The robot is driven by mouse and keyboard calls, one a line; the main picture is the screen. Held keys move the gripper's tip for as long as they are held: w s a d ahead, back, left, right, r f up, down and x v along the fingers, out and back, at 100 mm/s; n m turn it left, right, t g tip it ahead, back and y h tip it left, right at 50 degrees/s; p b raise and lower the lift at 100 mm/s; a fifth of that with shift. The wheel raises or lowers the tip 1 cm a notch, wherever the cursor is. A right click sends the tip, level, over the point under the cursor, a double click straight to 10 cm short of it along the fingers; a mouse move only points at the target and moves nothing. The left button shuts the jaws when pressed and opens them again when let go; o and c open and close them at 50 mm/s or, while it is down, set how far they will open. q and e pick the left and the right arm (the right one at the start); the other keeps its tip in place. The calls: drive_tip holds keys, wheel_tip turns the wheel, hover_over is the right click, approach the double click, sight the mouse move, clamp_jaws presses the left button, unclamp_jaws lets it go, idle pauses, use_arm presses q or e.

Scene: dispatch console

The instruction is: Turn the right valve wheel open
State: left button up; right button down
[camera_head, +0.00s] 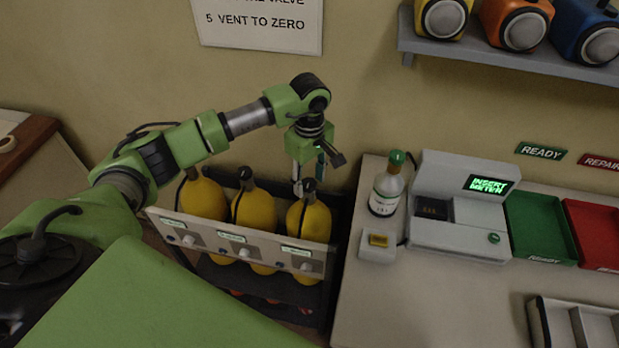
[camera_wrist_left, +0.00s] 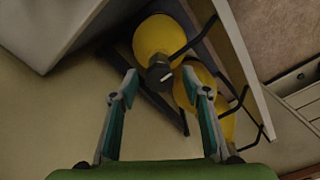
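Three yellow cylinders with black tops stand in a row in a rack (camera_head: 336,262): the left cylinder (camera_head: 204,199), the middle cylinder (camera_head: 254,210) and the right cylinder (camera_head: 311,220). My left gripper (camera_head: 308,178) points down just above the right cylinder's black valve wheel (camera_head: 309,187). In the left wrist view, the fingers of my left gripper (camera_wrist_left: 160,84) are spread apart, with a black valve wheel (camera_wrist_left: 159,74) on a yellow cylinder between and beyond the tips. Whether the fingers touch the wheel I cannot tell. My right gripper is out of view.
A pale front panel (camera_head: 240,243) with knobs and labels runs across the cylinders. To the right, a desk (camera_head: 385,300) carries a bottle (camera_head: 386,190), a grey meter station (camera_head: 460,225), a green tray (camera_head: 541,229) and a red tray (camera_head: 596,235). A shelf (camera_head: 500,52) hangs above.

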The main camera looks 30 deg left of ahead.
use_arm(q)
drive_tip(key=c, duration=0.8)
